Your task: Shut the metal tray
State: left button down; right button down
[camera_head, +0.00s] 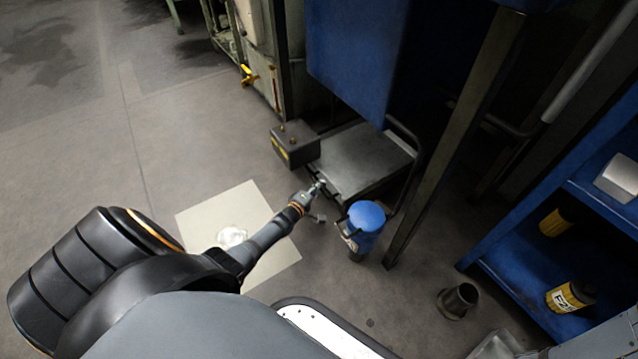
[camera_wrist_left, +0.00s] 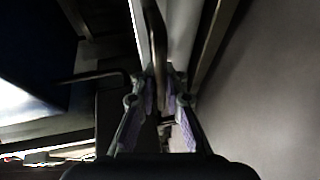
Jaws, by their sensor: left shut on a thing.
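The metal tray (camera_head: 362,155) is a flat grey metal piece low by the machine, in the middle of the head view. My left gripper (camera_head: 318,186) is at the tray's near left edge. In the left wrist view, the fingers of my left gripper (camera_wrist_left: 160,88) are closed on a thin curved bar (camera_wrist_left: 157,45), which looks like the tray's handle. Where the fingers meet the bar is dark and partly hidden. My right gripper is not in view.
A dark box (camera_head: 295,148) stands left of the tray. A blue-topped canister (camera_head: 366,217) stands close to its near side. A machine post (camera_head: 455,135) rises to the right. A blue shelf (camera_head: 515,262) holds yellow cans. Open floor lies left.

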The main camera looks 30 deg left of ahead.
pick_arm(q)
jog(key=c, duration=1.4)
grip_release()
jog(key=shift+w+d, duration=0.1)
jog(key=shift+s, duration=0.35)
jog(key=s+r, duration=0.2)
jog(key=s, duration=0.9)
jog(key=shift+r, duration=0.15)
jog(key=shift+s, duration=0.1)
